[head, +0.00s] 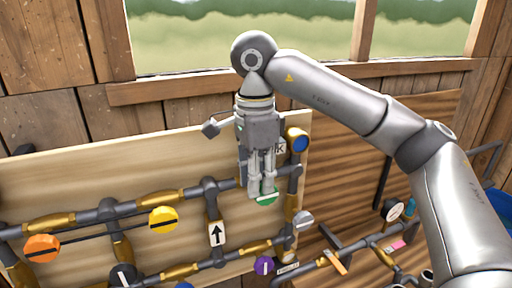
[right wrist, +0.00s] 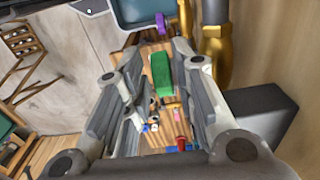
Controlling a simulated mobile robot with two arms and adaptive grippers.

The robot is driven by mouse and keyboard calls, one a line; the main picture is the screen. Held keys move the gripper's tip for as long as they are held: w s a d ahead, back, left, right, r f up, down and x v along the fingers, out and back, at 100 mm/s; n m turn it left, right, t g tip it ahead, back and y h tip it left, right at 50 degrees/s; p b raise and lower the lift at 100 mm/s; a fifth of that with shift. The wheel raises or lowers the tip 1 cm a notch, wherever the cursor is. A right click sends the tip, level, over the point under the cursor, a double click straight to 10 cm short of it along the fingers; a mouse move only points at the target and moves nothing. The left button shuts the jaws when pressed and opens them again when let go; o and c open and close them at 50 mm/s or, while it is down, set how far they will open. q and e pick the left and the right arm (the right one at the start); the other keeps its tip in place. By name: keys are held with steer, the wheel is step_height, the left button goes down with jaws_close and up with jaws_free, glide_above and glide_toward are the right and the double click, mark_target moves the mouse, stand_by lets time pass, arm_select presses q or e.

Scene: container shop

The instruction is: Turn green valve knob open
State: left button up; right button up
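The green valve knob (head: 266,200) sits on the pipework of the wooden board, partly hidden behind my right gripper (head: 261,190). My right gripper points down in front of it, its two fingers a little apart. In the right wrist view the green knob (right wrist: 161,76) shows as an upright green bar between the fingers of my right gripper (right wrist: 156,72). A gap shows on the bar's left side; on its right the finger is very close, and I cannot tell if it touches. My left gripper is not in view.
A yellow knob (head: 164,220), an orange knob (head: 42,247), a purple knob (head: 264,265) and a blue knob (head: 297,140) sit on the same pipes. An arrow sign (head: 216,234) is left of my gripper. A gauge (head: 394,210) and more pipes are at right.

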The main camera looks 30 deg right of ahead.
step_height(320, 180, up, 7)
steer(key=shift+r, duration=0.2)
steer(key=shift+a, duration=0.1)
stand_by(0.6)
